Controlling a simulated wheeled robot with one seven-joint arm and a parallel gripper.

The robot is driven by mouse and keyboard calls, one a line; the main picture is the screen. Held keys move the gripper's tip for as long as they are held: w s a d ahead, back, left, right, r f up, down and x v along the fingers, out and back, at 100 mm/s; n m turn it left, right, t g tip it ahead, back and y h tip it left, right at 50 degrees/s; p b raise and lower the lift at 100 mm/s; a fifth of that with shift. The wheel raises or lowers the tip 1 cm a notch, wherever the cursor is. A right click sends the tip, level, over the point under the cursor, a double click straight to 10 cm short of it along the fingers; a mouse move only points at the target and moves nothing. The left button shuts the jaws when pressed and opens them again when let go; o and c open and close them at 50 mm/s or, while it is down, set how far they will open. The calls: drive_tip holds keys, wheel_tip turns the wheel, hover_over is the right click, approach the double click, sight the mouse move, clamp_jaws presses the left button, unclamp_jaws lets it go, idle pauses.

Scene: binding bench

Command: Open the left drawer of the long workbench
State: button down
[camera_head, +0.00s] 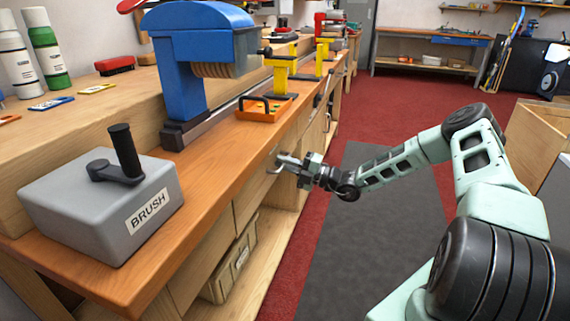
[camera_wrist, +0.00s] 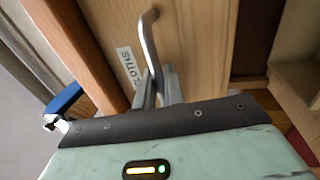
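The long workbench (camera_head: 225,165) runs away along the left in the head view, with wooden drawer fronts under its orange-brown top. My gripper (camera_head: 281,163) is at the front of one drawer (camera_head: 250,197), just below the bench edge. In the wrist view this drawer front (camera_wrist: 200,40) carries a label (camera_wrist: 128,66) reading CLOTHS. Its curved metal handle (camera_wrist: 148,42) passes between the fingers of my gripper (camera_wrist: 160,85), which look closed around it. The lower end of the handle is hidden by the fingers. The drawer looks flush with the bench.
A grey box marked BRUSH (camera_head: 105,205) with a black crank stands on the near bench top. A blue press (camera_head: 190,60) and an orange tray (camera_head: 263,109) stand farther along. A bin (camera_head: 232,262) sits on the lower shelf. The grey floor mat (camera_head: 350,250) beside the bench is clear.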

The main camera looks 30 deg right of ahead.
drive_tip(key=shift+s+d, duration=0.1)
drive_tip(key=shift+s, duration=0.05)
drive_tip(key=r+p+v, duration=0.2)
drive_tip(key=p+v, duration=0.1)
drive_tip(key=v, duration=0.7)
drive_tip(key=r+p+v, duration=0.2)
drive_tip(key=p+v, duration=0.1)
drive_tip(key=v, duration=0.7)
drive_tip(key=s+r+p+v, duration=0.1)
drive_tip(key=r+p+v, duration=0.1)
drive_tip(key=v, duration=0.9)
drive_tip(key=shift+d+p, duration=0.4)
drive_tip(key=shift+d, duration=0.05)
drive_tip(key=c, duration=1.6)
unclamp_jaws()
drive_tip(key=b+v, duration=0.1)
drive_tip(key=v, duration=1.6)
drive_tip(key=shift+s+d+f+b, duration=0.1)
drive_tip(key=shift+d+b, duration=0.05)
drive_tip(key=shift+b, duration=0.15)
